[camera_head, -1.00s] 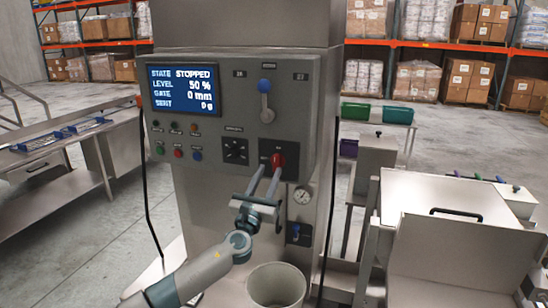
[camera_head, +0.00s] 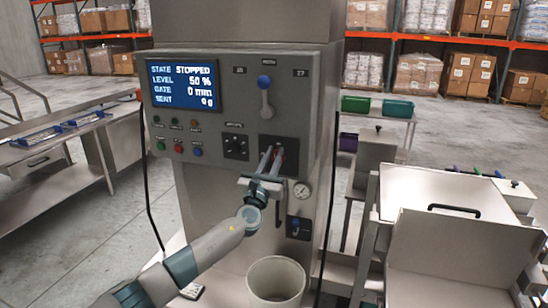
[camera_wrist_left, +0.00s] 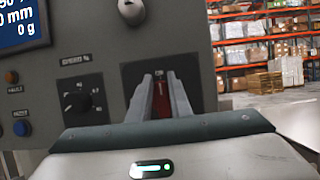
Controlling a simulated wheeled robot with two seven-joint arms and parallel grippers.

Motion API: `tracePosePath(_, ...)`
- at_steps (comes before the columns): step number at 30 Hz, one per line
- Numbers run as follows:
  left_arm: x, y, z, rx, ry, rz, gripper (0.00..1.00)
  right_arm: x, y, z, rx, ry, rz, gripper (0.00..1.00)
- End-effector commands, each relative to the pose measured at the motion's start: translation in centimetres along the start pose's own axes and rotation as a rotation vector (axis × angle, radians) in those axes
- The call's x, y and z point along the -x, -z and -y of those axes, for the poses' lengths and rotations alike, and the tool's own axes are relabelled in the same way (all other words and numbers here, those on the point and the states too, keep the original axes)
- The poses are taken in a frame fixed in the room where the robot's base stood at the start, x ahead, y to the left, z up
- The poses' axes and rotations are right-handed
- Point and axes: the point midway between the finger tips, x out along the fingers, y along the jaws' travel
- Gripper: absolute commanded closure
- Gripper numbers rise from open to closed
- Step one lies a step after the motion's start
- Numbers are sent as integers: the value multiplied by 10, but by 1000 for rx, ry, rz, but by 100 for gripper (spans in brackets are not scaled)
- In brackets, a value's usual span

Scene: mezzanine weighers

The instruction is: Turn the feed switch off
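The feed switch is a red handle on a dark square plate on the grey control panel. In the head view it is mostly hidden behind my left gripper (camera_head: 274,154); the plate (camera_head: 263,142) shows around the fingers. In the left wrist view the red handle (camera_wrist_left: 161,100) stands between the two fingers, below a small label that seems to read ON. My left gripper's fingers (camera_wrist_left: 160,92) are apart, one on each side of the handle; whether they touch it I cannot tell. The screen (camera_head: 184,82) reads STOPPED, level 50 %, gate 0 mm, sent 0 g. My right gripper is not in view.
Above the switch is a blue-knobbed lever (camera_head: 265,95); left of it a black speed dial (camera_head: 236,147) and several coloured buttons. A pale bucket (camera_head: 276,280) stands below the arm.

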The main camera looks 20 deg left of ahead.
Motion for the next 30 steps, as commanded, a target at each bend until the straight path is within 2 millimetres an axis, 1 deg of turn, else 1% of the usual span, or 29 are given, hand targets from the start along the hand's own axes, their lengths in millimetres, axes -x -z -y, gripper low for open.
tracePosePath(1, 1, 3, 0, 0, 1, -6, 100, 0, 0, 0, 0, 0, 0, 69)
tracePosePath(11, 3, 6, 1, 9, -1, -9, 100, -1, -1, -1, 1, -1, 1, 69)
tracePosePath(17, 4, 8, 0, 55, -20, -11, 100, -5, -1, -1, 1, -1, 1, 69)
tracePosePath(23, 4, 11, -1, 153, -61, -12, 100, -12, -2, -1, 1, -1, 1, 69)
tracePosePath(30, 5, 13, -3, 335, -136, -14, 100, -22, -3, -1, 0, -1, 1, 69)
